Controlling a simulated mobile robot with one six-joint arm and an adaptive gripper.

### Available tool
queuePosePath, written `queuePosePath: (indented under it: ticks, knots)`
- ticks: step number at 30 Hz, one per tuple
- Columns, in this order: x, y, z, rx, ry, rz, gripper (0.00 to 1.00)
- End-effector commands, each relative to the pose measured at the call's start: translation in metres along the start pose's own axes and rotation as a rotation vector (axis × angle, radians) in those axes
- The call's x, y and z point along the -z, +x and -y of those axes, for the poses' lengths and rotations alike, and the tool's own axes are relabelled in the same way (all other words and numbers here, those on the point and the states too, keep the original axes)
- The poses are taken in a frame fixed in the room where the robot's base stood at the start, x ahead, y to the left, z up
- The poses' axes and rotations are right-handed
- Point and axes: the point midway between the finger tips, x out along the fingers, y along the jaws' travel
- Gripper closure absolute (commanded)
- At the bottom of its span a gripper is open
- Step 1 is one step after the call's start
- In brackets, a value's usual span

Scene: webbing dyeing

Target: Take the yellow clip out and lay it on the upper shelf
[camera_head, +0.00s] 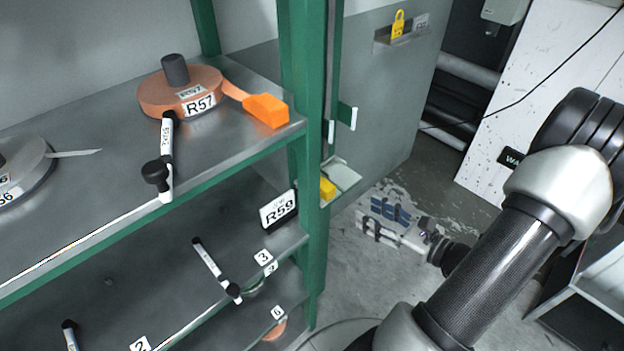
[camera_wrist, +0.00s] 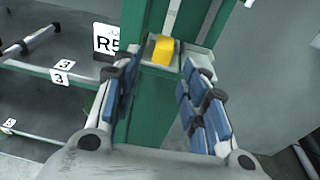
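The yellow clip (camera_head: 327,189) is a small block in a pale holder (camera_head: 342,175) at the green post, below the level of the upper shelf (camera_head: 100,200). In the wrist view the yellow clip (camera_wrist: 163,48) sits ahead, between the directions of my two fingers. My gripper (camera_head: 371,216) is to the right of the post and a little below the holder. In the wrist view my gripper (camera_wrist: 160,72) is open, its blue pads wide apart with nothing between them. The fingers look clear of the clip.
The upper shelf carries an orange reel R57 (camera_head: 180,93), an orange clip (camera_head: 266,109) on its strap, a black-and-white rod (camera_head: 166,150) and a grey reel (camera_head: 25,165). The R59 card (camera_head: 278,210) is left of the green post (camera_head: 313,250). A yellow tag (camera_head: 398,24) is on the grey panel.

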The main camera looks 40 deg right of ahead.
Motion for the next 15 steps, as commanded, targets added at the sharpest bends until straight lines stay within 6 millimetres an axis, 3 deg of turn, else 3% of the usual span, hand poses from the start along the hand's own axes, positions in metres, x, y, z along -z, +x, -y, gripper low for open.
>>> queuePosePath:
  ticks: [2, 5, 15]
  knots:
    - [0.003, -0.003, 0.006, 0.035, 0.019, 0.01, 0.6]
    - [0.005, 0.009, 0.009, 0.043, 0.023, 0.014, 0.6]
    - [0.005, 0.083, 0.01, 0.036, 0.018, 0.012, 0.6]
